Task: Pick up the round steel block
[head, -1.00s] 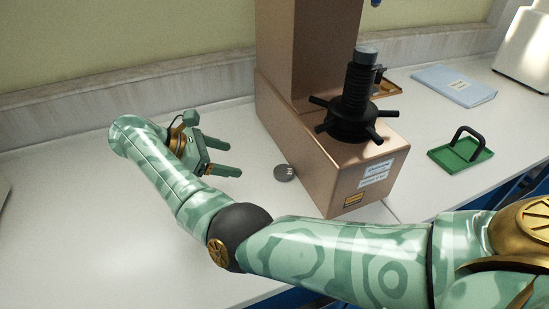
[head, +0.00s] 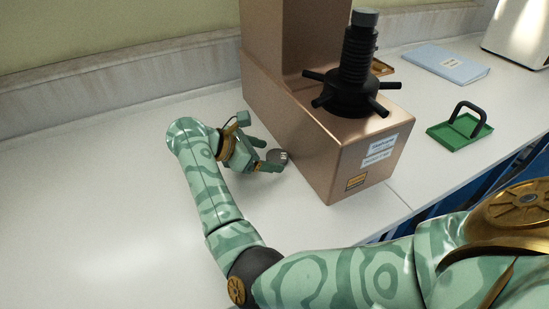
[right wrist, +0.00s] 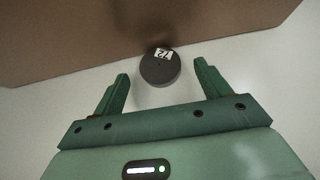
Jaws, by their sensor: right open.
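The round steel block (head: 278,156) is a small dark grey disc with a white label. It lies on the white bench top, close beside the copper-coloured tester base. In the right wrist view the block (right wrist: 160,70) sits ahead of and between the two green fingertips, with clear bench on both sides of it. My right gripper (head: 264,156) is open and empty, its fingers pointing at the block; it also shows in the right wrist view (right wrist: 160,80). One finger partly hides the block in the head view. My left gripper is not in view.
The copper-coloured hardness tester (head: 330,165) with a black spoked handwheel (head: 350,97) stands just beyond the block. A green tray (head: 450,138) with a black handle and a blue folder (head: 446,65) lie to the right. The bench (head: 90,200) at left is clear.

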